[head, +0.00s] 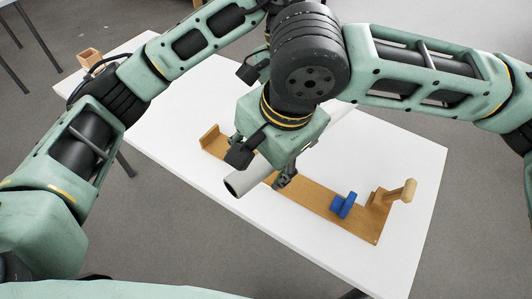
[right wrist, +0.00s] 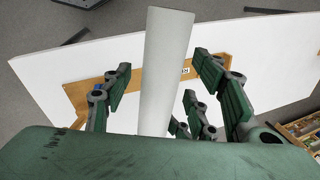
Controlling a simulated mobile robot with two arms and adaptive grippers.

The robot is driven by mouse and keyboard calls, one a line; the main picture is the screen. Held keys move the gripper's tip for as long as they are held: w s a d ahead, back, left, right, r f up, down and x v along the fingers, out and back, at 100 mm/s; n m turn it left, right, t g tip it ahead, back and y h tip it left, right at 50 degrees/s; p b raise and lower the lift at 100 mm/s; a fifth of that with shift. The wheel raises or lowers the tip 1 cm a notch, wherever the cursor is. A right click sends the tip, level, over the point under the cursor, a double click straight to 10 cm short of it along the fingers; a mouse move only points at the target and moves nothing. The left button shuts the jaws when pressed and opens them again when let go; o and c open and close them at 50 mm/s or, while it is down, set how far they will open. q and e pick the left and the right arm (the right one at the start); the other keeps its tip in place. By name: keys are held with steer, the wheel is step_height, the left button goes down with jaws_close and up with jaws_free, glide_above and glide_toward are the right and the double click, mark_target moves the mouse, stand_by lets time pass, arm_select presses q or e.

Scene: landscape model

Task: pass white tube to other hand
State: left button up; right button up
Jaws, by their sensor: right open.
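The white tube (head: 241,180) slants under my right wrist in the head view, its open end toward the lower left. More of it shows at the upper right, and its middle is hidden by my right gripper (head: 262,168). In the right wrist view the tube (right wrist: 165,70) runs lengthwise between the spread fingers of my right gripper (right wrist: 165,95). The right gripper is open around the tube; I cannot tell whether any finger touches it. My left arm comes in from the left and passes behind the right wrist; its gripper does not show.
A white table (head: 415,160) lies below. A small wooden object (head: 89,58) stands at the far left corner. The table's right side is clear.

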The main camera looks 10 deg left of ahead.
steer(key=c, duration=1.3)
arm_select(q)
steer(key=o, duration=1.3)
arm_select(e)
jaws_close()
arm_select(q)
steer(key=shift+o, duration=0.2)
